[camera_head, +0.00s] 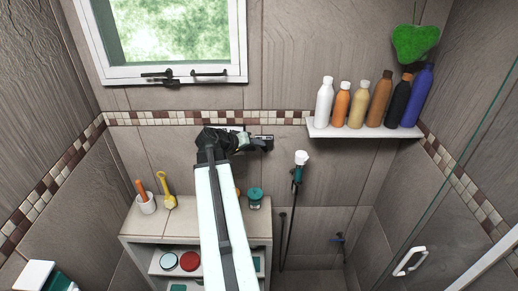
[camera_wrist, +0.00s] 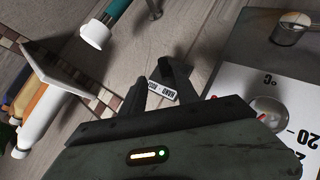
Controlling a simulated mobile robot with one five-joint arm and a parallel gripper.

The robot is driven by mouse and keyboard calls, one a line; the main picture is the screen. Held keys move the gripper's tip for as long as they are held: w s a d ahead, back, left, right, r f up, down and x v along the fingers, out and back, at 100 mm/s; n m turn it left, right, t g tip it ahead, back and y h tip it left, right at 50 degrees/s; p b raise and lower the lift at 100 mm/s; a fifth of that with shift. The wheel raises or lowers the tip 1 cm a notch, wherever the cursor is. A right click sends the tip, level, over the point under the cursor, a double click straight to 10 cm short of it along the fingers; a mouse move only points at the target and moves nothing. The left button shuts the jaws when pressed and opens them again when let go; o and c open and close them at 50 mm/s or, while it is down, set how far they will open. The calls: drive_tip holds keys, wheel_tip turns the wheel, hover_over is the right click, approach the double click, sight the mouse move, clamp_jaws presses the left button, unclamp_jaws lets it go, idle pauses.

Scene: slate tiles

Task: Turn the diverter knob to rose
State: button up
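My gripper (camera_wrist: 162,82) reaches the tiled wall. In the wrist view its two dark fingers stand apart, with a gap between them. A small white label (camera_wrist: 163,93) with "HAND" and a second, unclear word shows between and just beyond the fingertips. I cannot make out the diverter knob itself; the fingers may hide it. In the head view my gripper (camera_head: 262,143) is at the wall below the mosaic band, and my arm covers what lies behind it.
A temperature panel (camera_wrist: 240,82) with a round clear knob (camera_wrist: 270,108) is close on the right. The hand shower (camera_wrist: 96,34) is at upper left; it also shows in the head view (camera_head: 301,158). A bottle shelf (camera_head: 360,132) is right, a cabinet (camera_head: 150,222) below.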

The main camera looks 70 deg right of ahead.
drive_tip(key=b+x, duration=0.2)
drive_tip(key=x, duration=0.3)
drive_tip(key=shift+w+a+f, duration=0.1)
